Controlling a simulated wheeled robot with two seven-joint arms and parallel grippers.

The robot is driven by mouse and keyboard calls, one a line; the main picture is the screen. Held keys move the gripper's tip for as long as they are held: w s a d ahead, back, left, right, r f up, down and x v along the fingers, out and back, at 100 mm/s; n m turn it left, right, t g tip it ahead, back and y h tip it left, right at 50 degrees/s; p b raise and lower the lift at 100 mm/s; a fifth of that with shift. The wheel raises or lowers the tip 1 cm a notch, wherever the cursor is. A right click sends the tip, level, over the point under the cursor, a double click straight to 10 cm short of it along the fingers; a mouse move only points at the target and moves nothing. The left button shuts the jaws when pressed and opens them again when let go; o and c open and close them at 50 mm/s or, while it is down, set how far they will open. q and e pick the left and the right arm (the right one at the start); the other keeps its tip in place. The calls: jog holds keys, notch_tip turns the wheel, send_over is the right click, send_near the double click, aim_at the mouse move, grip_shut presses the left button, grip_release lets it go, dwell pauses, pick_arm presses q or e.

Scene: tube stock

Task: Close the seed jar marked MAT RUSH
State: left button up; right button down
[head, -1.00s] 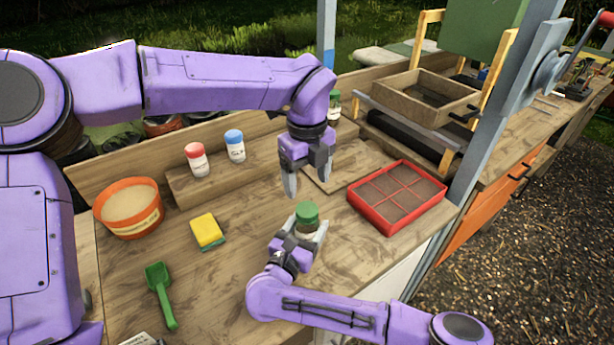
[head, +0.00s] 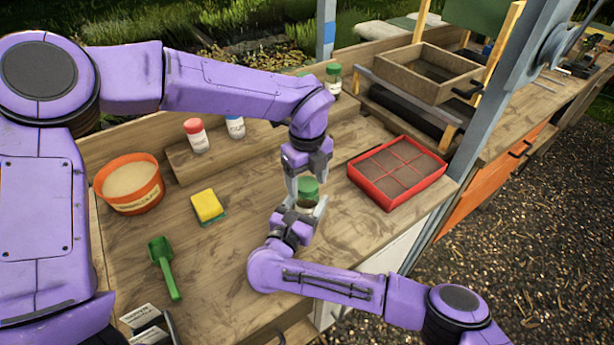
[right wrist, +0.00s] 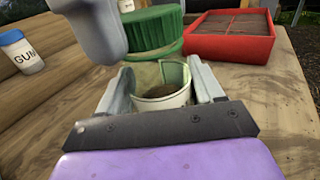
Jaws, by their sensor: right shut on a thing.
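A clear seed jar with a cream label (right wrist: 163,98) and dark contents stands upright between the fingers of my right gripper (head: 302,208), which is shut on its body. Its marking cannot be read.
A red seed tray (head: 398,172) lies to the right. A red-lidded jar (head: 197,136), a blue-lidded jar (head: 236,127) and another green-lidded jar (head: 333,79) stand behind. An orange pot (head: 130,185), yellow sponge (head: 208,206) and green trowel (head: 163,265) are left.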

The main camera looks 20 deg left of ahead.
pick_arm(q)
jog(key=c, duration=0.8)
jog(key=m, duration=0.3)
jog(key=shift+c, duration=0.2)
jog(key=m, duration=1.2)
jog(key=shift+m, duration=0.3)
jog(key=m, duration=0.5)
jog(key=shift+m, duration=0.3)
jog(key=o, duration=1.2)
jog(key=shift+o, duration=0.2)
